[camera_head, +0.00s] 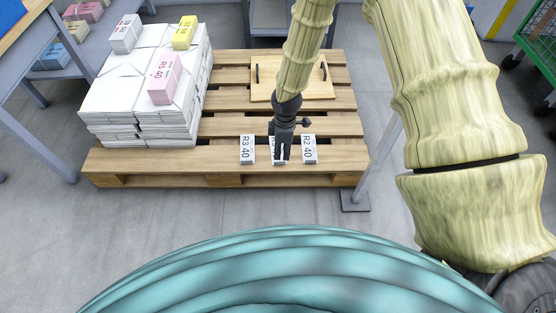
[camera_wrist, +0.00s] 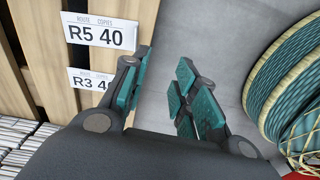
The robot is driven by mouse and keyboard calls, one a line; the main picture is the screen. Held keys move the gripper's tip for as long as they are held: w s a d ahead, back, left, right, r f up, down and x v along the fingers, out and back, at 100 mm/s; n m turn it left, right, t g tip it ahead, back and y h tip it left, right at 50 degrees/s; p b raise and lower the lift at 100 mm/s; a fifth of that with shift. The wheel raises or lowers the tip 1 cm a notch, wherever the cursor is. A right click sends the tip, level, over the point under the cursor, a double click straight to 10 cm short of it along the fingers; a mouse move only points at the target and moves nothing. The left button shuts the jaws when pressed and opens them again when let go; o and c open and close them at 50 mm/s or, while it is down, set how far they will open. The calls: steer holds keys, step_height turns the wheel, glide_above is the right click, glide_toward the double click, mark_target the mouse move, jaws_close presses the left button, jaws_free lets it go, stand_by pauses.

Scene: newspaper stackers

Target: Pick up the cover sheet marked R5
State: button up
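A white card marked R5 40 (camera_wrist: 100,30) is at the pallet's front edge in the wrist view. In the head view, the middle card between R3 and R2 is mostly hidden behind my gripper (camera_head: 282,157). My gripper (camera_wrist: 164,65) is open and empty, with grey floor between its teal-padded fingers, and points down beside the cards. In the wrist view the R5 card is left of the fingertips, apart from them. A pink block (camera_head: 163,78), also marked R5 40, lies on the newspaper stacks.
White cards R3 40 (camera_head: 247,149) and R2 40 (camera_head: 309,149) flank the middle one on the wooden pallet (camera_head: 220,169). Newspaper stacks (camera_head: 130,90) hold a yellow block (camera_head: 185,32) and a white block (camera_head: 126,34). A handled wooden board (camera_head: 300,86) lies behind. A metal post foot (camera_head: 355,200) stands at right.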

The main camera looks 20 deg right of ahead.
steer(key=shift+n+h, duration=0.3)
steer(key=shift+n, duration=0.5)
steer(key=w+f+b, duration=0.1)
steer(key=f+b, duration=0.1)
steer(key=w+f+b, duration=0.1)
steer(key=f+b, duration=0.1)
steer(key=f, duration=0.1)
steer(key=w+d+f+b, duration=0.1)
steer(key=f+b, duration=0.1)
steer(key=f, duration=0.1)
steer(key=shift+w+f, duration=0.1)
steer(key=shift+w, duration=0.2)
steer(key=shift+w+d+f+b, duration=0.1)
steer(key=shift+w+f+b, duration=0.1)
steer(key=shift+f+b, duration=1.05)
steer(key=shift+w+d+f+b, duration=0.15)
steer(key=shift+f+b, duration=0.8)
steer(key=shift+f, duration=0.5)
steer(key=shift+a, duration=0.1)
steer(key=shift+c, duration=0.4)
jaws_close()
